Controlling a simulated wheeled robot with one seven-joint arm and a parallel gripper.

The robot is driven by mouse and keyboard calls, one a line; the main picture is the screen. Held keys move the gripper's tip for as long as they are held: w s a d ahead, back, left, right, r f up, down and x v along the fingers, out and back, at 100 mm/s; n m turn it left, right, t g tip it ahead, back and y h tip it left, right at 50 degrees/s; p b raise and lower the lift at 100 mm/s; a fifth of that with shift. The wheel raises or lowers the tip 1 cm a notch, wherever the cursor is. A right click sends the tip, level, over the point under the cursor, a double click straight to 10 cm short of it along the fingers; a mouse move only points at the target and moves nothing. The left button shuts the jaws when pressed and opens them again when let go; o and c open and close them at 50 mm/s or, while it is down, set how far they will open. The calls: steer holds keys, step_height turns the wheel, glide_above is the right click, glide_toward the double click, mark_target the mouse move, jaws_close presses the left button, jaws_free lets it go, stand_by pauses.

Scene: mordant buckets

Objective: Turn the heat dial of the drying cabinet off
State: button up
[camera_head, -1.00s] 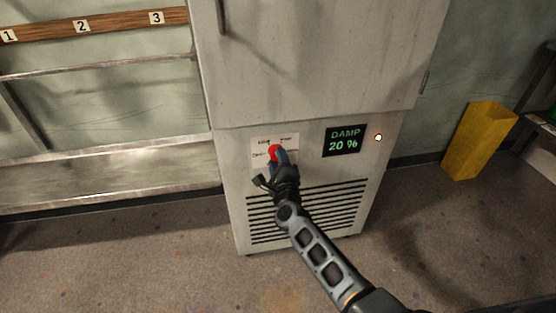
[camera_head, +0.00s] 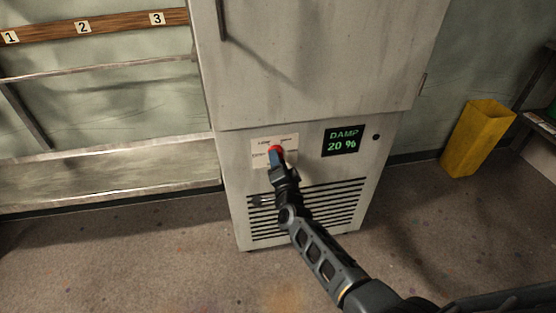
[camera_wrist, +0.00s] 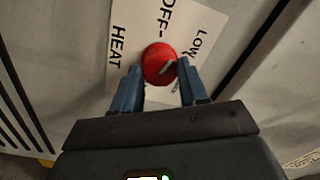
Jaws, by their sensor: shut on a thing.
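The red heat dial (camera_head: 277,149) sits on a white label plate (camera_head: 260,143) low on the front of the grey drying cabinet (camera_head: 300,60). In the wrist view, the dial (camera_wrist: 153,60) shows between my blue fingers, below the printed "OFF-" and beside "LOW" and "HEAT". A short grey mark lies on its face; I cannot tell exactly which word it points at. My gripper (camera_head: 276,160) is shut on the dial; it also shows in the wrist view (camera_wrist: 160,76). The small indicator lamp (camera_head: 376,137) on the cabinet is dark.
A green-lettered display (camera_head: 342,141) reads "DAMP 20 %". A vent grille (camera_head: 335,200) lies below it. A metal shelf (camera_head: 110,165) stands at left, and a yellow bin (camera_head: 478,138) stands at right. The floor in front is open.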

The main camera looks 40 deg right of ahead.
steer(key=n+p, duration=0.1)
steer(key=n, duration=0.5)
steer(key=shift+p, duration=0.4)
steer(key=shift+f+n, duration=0.1)
steer(key=shift+n, duration=0.2)
steer(key=o, duration=1)
steer(key=shift+o, duration=0.2)
steer(key=shift+s, duration=0.1)
steer(key=p+v, duration=0.2)
steer(key=v, duration=0.5)
steer(key=shift+s+a, duration=0.2)
steer(key=shift+s, duration=0.05)
